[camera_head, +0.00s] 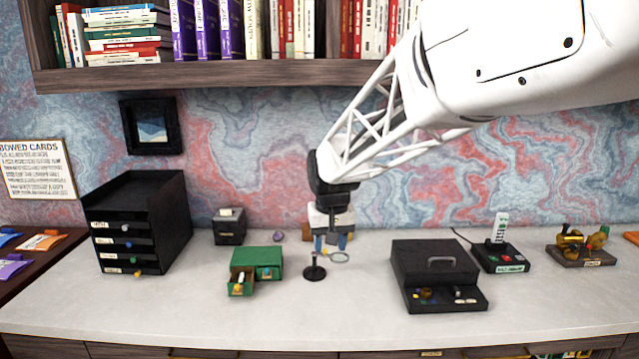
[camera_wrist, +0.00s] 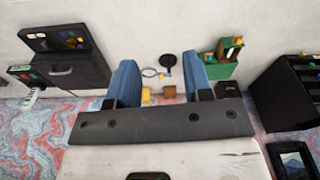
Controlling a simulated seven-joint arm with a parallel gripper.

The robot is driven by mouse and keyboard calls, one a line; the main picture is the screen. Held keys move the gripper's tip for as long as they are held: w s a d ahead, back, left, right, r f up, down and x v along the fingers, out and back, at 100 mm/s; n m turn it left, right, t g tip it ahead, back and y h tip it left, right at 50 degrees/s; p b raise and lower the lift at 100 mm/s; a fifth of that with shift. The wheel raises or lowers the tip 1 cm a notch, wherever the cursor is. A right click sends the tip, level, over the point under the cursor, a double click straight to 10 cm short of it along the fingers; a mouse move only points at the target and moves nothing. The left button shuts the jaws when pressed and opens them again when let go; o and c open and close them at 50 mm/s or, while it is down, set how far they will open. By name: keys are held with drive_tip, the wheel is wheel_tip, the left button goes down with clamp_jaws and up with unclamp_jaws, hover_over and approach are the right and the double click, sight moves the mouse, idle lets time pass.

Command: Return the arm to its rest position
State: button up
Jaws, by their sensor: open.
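My gripper (camera_head: 333,243) hangs down over the middle of the desk at the end of my white arm. Its two blue fingers are apart, with nothing held between them; they also show in the wrist view (camera_wrist: 160,66). A thin grey ring (camera_head: 339,258) lies on the light desktop (camera_head: 250,318) just right of and below the fingers in the head view. A small black stand with an upright post (camera_head: 314,268) is left of the ring. In the wrist view the ring (camera_wrist: 149,72) and the stand (camera_wrist: 166,61) appear between the fingers.
A green drawer box (camera_head: 268,257) with its left drawer out and a black drawer tower (camera_head: 150,215) stand left. A black case (camera_head: 435,262), a keypad device (camera_head: 502,257) and a brass ornament (camera_head: 580,245) stand right. A bookshelf (camera_head: 200,75) overhangs behind. The front desktop is clear.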

drive_tip(key=s+d, duration=0.5)
drive_tip(key=s, duration=0.6)
drive_tip(key=s+d+f+m, duration=0.1)
drive_tip(key=s+d, duration=0.4)
drive_tip(key=s, duration=0.6)
drive_tip(key=s+d+m+t, duration=0.1)
drive_tip(key=s+d, duration=0.5)
drive_tip(key=s, duration=0.5)
drive_tip(key=shift+s+f, duration=0.25)
drive_tip(key=shift+s, duration=0.1)
